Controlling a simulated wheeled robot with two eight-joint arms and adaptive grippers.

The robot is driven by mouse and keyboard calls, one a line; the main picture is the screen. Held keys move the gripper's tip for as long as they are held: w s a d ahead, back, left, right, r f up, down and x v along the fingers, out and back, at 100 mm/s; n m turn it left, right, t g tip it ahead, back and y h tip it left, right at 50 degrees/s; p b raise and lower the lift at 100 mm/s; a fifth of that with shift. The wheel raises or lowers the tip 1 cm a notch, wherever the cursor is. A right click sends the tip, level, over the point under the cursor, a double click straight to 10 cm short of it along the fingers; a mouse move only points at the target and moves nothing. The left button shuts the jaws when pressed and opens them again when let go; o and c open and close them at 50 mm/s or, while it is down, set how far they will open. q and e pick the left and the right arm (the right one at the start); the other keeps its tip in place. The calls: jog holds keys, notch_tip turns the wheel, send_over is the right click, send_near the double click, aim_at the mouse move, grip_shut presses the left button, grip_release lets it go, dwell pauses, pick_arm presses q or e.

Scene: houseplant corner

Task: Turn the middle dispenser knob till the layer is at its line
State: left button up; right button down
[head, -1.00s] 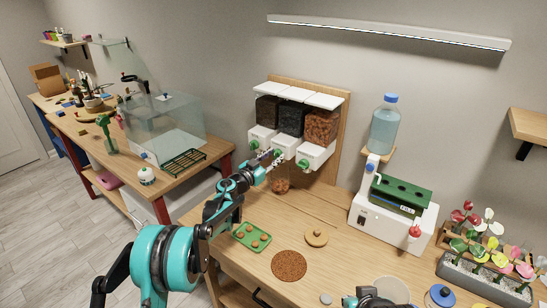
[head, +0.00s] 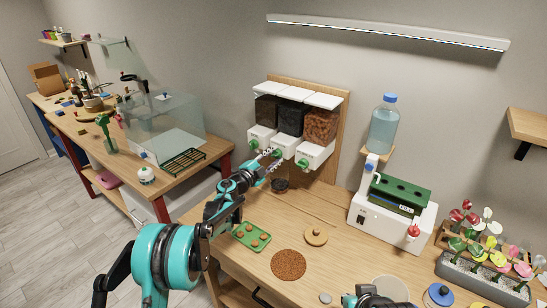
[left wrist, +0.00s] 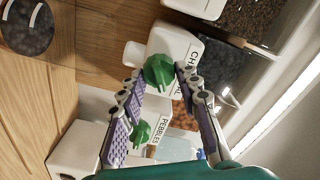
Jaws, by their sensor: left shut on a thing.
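Three white dispensers hang on a wooden board, each with a green knob. The middle knob (head: 277,153) also shows in the left wrist view (left wrist: 158,70), on a white spout with a partly hidden label starting "CH". My left gripper (head: 271,160) is shut on it, one fingertip on each side, as the left wrist view (left wrist: 161,75) shows. A small jar (head: 280,186) stands on the table below the dispensers; its contents look dark from above. It also shows in the left wrist view (left wrist: 28,25). I cannot make out its line. My right gripper (head: 366,298) is barely in frame at the bottom.
The right dispenser's knob (head: 303,163), with the pebbles label (left wrist: 166,132) beside it, is close to my left gripper. A green tray (head: 243,243), a brown round mat (head: 289,264) and a wooden lid (head: 316,237) lie in front. A white machine (head: 366,215) stands right.

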pick_arm(q)
jog(key=m, duration=0.5)
jog(key=shift+f+m, duration=0.1)
jog(key=shift+m, duration=0.3)
dwell(0.4)
jog(key=o, duration=1.1)
jog(key=shift+s, duration=0.1)
jog(key=v, duration=1.2)
